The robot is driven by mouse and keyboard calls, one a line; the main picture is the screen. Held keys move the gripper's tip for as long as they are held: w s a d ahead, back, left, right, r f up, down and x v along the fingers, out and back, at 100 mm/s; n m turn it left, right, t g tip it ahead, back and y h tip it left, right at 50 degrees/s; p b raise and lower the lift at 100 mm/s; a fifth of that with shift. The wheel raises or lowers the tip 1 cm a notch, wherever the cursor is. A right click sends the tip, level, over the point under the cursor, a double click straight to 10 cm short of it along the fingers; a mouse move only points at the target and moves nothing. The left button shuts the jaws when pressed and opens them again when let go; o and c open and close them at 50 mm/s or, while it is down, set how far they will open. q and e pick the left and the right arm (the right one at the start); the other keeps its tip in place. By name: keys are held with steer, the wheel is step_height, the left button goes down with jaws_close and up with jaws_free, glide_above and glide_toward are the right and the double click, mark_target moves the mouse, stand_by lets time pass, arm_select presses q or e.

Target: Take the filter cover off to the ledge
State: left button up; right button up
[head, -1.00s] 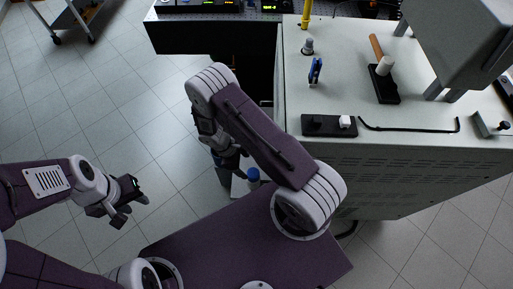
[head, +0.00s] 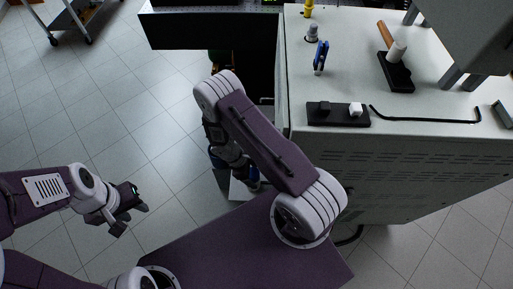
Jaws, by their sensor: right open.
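I cannot make out the filter cover for certain. The grey cabinet (head: 350,70) stands at the right with small parts on its flat top; I cannot tell which surface is the ledge. My right gripper (head: 247,181) is low in the middle, beside the cabinet's left side, partly hidden by its own arm. It is open.
A cart (head: 70,15) stands at the upper left. Tiled floor at left is clear.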

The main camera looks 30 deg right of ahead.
steer(key=c, duration=1.5)
steer(key=n+b, duration=0.2)
steer(key=n+t+b, duration=0.1)
steer(key=n+b, duration=0.1)
steer(key=b, duration=0.1)
steer(key=shift+f+h, duration=0.35)
steer(key=shift+h, duration=0.05)
steer(key=shift+r+n+t, duration=0.2)
steer(key=shift+n+t, duration=0.1)
steer(key=shift+r, duration=0.2)
steer(key=shift+c, duration=0.7)
steer(key=shift+f, duration=0.1)
